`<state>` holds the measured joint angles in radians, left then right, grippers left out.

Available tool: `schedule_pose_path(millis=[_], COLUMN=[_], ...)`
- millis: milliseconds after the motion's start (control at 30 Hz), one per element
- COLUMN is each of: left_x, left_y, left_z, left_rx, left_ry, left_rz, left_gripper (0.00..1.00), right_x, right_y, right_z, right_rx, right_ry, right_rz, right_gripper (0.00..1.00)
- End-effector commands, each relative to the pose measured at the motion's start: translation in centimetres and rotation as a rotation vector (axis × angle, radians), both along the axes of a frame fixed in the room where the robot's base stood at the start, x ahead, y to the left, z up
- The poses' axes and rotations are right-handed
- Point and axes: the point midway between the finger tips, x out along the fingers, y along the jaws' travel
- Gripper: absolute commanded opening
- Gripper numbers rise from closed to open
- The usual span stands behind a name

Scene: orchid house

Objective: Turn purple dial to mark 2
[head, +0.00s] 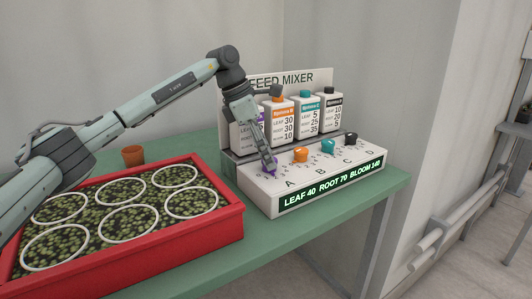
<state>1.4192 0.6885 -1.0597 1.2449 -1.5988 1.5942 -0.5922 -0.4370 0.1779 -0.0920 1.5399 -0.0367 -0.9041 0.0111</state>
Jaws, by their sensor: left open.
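The feed mixer (331,182) is a white box with a sloped dial panel and a lit display reading LEAF 40 ROOT 70 BLOOM 140. The purple dial (272,172) is at the left end, by letter A, mostly hidden behind my left gripper. My left gripper (269,166) is open, with its fingers down at the purple dial; I cannot tell whether they touch it. The dial's pointer and mark are too small and covered to read. An orange dial (300,155), a teal dial (328,147) and a black dial (351,138) stand to its right. My right gripper is not in view.
Behind the dials stand bottles with orange (283,120), teal (307,114) and black (333,110) caps; a purple-labelled one is partly hidden by my arm. A red tray (222,227) with white rings and a small brown pot (133,156) are left. The green table (345,219) is clear in front.

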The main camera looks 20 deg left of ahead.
Motion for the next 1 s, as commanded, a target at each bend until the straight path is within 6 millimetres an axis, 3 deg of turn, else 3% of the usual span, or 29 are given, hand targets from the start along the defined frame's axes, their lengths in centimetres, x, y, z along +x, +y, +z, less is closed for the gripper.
schedule_pose_path(millis=[267, 700, 1000], left_x=[-0.1, -1.6, -2.0], left_y=[0.3, 3.2, 4.1], left_z=[0.7, 8.7, 11.0], left_rx=[0.0, 0.0, 0.0], left_ry=[0.0, -0.001, 0.0], left_rz=[0.001, 0.0, 0.001], left_gripper=[0.54, 0.54, 0.54], right_x=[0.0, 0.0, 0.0], right_y=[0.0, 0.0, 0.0], right_z=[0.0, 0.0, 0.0], right_rx=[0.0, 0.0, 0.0], right_ry=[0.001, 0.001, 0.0], right_rz=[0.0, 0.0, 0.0], right_gripper=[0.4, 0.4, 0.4])
